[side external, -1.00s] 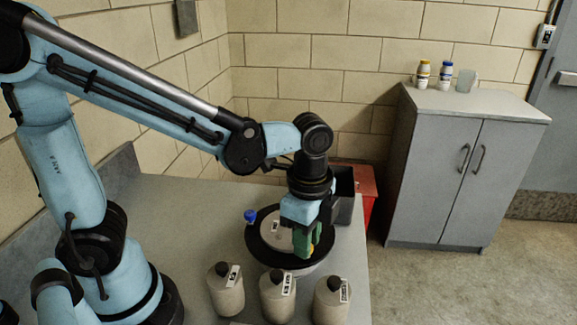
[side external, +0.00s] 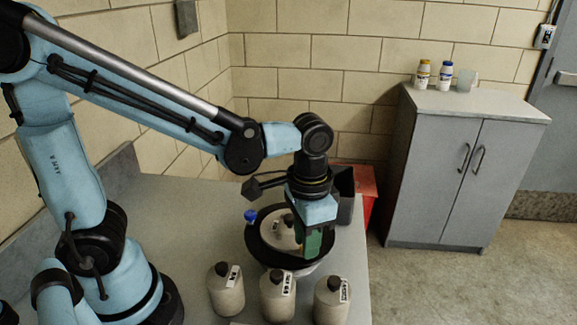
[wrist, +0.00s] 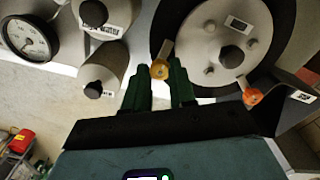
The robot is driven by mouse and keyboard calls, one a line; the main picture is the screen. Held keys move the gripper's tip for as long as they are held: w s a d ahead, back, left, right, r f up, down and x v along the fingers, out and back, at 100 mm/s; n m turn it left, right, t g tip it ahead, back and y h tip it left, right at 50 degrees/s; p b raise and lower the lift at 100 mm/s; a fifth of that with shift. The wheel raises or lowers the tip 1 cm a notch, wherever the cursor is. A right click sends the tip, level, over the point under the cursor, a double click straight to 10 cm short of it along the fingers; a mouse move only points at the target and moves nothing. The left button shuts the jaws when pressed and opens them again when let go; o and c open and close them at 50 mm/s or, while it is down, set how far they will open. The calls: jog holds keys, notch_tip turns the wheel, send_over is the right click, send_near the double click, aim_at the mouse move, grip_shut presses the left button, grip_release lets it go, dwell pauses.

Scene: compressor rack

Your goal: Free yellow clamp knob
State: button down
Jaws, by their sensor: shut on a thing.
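The yellow clamp knob (wrist: 160,70) sits at the edge of a round grey lid with a black rim (wrist: 283,22) in the wrist view. A grey clamp arm runs from it onto the lid. My gripper (wrist: 160,78) has its green fingers on either side of the knob and is shut on it. In the side view my gripper (side external: 312,244) points down at the near right edge of the black-rimmed vessel (side external: 262,251), and hides the yellow knob. An orange knob (wrist: 252,96) and a blue knob (side external: 250,216) sit elsewhere around the rim.
Several grey canisters with black caps (side external: 277,300) stand in front of the vessel, close to my gripper. A dark box (side external: 345,190) and a red bin (side external: 367,195) are behind. A gauge (wrist: 28,40) shows in the wrist view. The bench left of the vessel is clear.

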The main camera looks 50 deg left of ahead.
jog(key=n, duration=0.7)
dwell(0.6)
jog(key=c, duration=0.9)
grip_release()
jog(key=shift+r, duration=6.05)
